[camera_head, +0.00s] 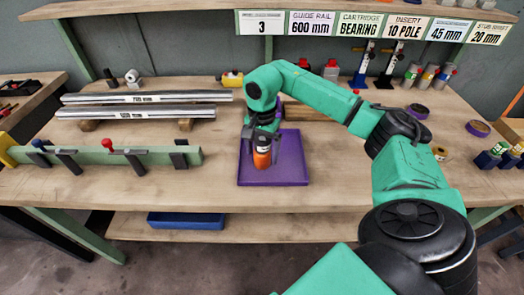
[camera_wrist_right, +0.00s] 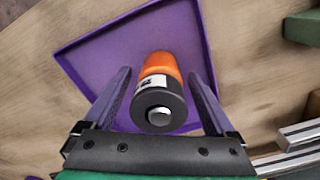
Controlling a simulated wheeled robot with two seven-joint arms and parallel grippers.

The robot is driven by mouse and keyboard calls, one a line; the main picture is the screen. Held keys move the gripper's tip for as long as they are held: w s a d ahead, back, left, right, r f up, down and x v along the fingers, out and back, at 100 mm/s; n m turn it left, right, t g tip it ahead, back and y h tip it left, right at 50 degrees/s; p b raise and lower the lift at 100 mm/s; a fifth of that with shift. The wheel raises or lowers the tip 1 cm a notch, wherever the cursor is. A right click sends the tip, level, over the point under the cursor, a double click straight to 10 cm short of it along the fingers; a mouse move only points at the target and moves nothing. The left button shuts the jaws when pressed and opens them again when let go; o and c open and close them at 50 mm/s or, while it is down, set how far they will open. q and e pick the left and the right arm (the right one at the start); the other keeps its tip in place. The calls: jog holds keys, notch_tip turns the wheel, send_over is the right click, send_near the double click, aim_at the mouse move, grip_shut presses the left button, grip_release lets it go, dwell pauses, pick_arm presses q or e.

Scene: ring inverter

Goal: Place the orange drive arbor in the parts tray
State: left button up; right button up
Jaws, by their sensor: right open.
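The orange drive arbor (camera_head: 262,152) is a short cylinder with an orange body, a pale label and a dark end. It is over the purple parts tray (camera_head: 287,176) on the bench. In the right wrist view the arbor (camera_wrist_right: 163,90) lies between the two fingers of my right gripper (camera_wrist_right: 160,98), with a gap on each side. The right gripper (camera_head: 262,140) is open around it. The tray (camera_wrist_right: 90,50) is behind the arbor in the wrist view. I cannot tell whether the arbor's base touches the tray floor. My left gripper does not show.
Two long metal rails (camera_head: 140,112) lie on wooden blocks at the left. A green rack (camera_head: 110,157) with dark clamps stands in front of them. A blue bin (camera_head: 186,221) sits on the lower shelf. The bench right of the tray (camera_head: 335,150) is clear.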

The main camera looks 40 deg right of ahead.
notch_tip(320, 180, up, 11)
jog(key=shift+r, duration=0.6)
jog(key=shift+f, duration=0.1)
